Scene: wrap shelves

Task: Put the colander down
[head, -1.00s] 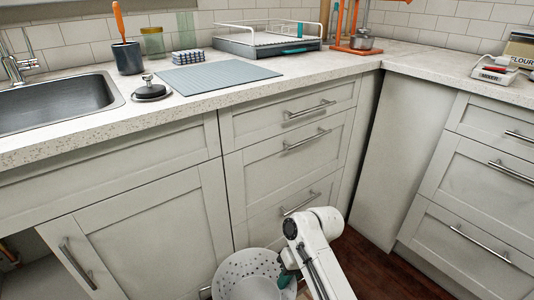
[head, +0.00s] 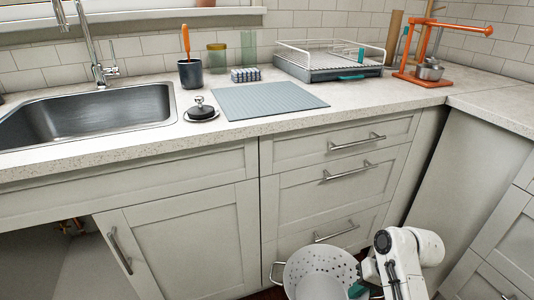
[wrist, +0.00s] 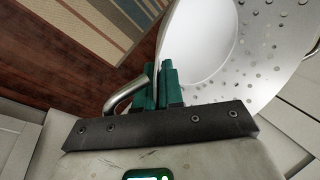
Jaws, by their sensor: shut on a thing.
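The colander (head: 318,270) is a pale metal bowl with holes, low in front of the drawers at the bottom of the head view. It is held in the air below counter height. In the wrist view the colander (wrist: 225,50) fills the upper right, with a bent metal handle at its near rim. In the head view my gripper (head: 358,288) is at the colander's right side, partly hidden by my white arm and cut off by the frame edge.
The mat is bare. A cabinet beneath the sink is open at lower left. A striped rug (wrist: 75,25) lies on the wood floor.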

